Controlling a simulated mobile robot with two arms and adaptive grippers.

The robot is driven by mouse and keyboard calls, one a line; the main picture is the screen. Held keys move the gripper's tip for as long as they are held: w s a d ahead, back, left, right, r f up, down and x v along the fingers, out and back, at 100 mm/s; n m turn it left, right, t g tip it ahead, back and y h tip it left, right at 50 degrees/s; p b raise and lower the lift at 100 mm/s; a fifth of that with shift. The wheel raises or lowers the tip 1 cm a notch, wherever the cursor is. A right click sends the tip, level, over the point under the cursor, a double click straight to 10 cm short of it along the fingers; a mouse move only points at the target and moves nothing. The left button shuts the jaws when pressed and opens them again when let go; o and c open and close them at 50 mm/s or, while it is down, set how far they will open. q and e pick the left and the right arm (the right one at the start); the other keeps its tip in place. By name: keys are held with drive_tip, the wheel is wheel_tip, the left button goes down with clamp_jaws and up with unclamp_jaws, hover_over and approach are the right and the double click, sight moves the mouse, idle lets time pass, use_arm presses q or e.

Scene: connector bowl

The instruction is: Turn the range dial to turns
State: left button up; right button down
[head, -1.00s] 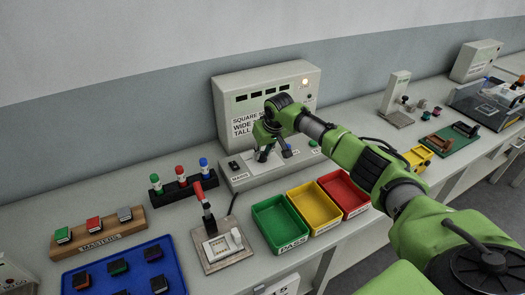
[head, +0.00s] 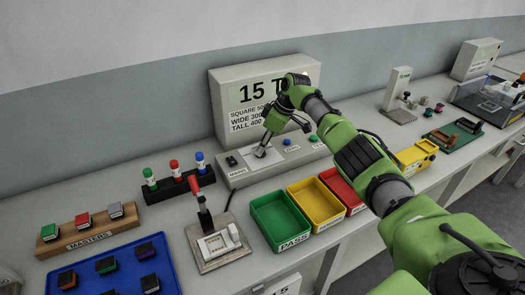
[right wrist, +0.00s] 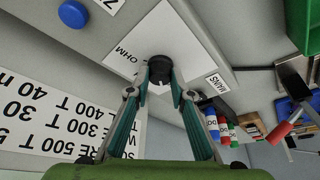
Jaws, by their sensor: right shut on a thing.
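The range dial (right wrist: 160,72) is a small black knob with a pale mark, on a white plate (right wrist: 178,38) of the tester's front panel. In the right wrist view, the letters OHM show beside it. My right gripper (right wrist: 160,80) has its two fingertips on either side of the dial and is shut on it. In the head view the right gripper (head: 263,150) reaches down to the panel and partly covers the dial. The tester's display (head: 258,92) reads "15 T", with the rest hidden behind my arm. My left gripper is not in view.
A blue button (head: 288,142) and a green button (head: 314,139) sit right of the dial. Green (head: 281,222), yellow (head: 316,205) and red trays stand in front. A fixture with a red-handled lever (head: 203,205) stands at front left.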

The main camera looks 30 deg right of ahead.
drive_tip(key=shift+n, duration=0.3)
drive_tip(key=c, duration=1.8)
unclamp_jaws()
drive_tip(key=v, duration=1.2)
drive_tip(key=shift+w, duration=0.2)
drive_tip(key=shift+f, duration=0.15)
